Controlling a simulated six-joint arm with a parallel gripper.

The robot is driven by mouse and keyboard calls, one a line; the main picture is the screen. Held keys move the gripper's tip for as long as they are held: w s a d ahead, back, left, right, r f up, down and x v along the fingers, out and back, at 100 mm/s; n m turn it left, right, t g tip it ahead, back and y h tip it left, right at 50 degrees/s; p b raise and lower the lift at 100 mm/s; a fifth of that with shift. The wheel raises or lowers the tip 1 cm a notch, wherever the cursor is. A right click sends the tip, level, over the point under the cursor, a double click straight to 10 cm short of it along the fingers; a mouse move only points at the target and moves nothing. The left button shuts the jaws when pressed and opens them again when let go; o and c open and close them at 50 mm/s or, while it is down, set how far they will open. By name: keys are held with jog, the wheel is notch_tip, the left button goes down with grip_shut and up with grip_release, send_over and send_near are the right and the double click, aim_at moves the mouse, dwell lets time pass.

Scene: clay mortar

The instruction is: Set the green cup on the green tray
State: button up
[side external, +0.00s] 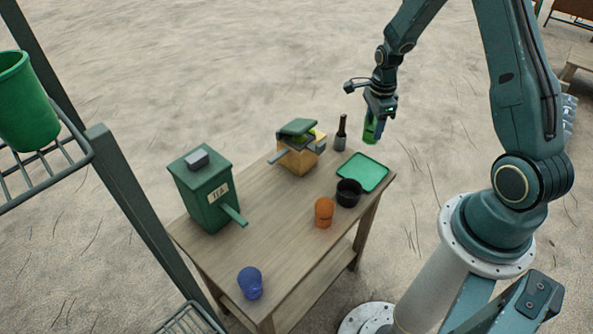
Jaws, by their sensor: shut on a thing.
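The green tray (362,171) lies flat at the far right corner of the wooden table, and it looks empty. My gripper (375,125) hangs above the tray and is shut on the green cup (371,131). The cup is small in view and partly hidden by the fingers. It is held clear above the tray, with a gap between them.
A black cup (348,193) and an orange cup (324,212) stand near the tray. A dark bottle (341,133) stands behind it. A wooden box with a green lid (297,150), a green tea box (206,190) and a blue cup (250,283) are also on the table.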

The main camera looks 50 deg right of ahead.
aim_at(370, 142)
jog(key=shift+f, duration=3.15)
jog(key=shift+f, duration=0.15)
jog(key=shift+f, duration=3.2)
jog(key=o, duration=1)
jog(key=shift+o, duration=0.6)
jog(key=o, duration=0.4)
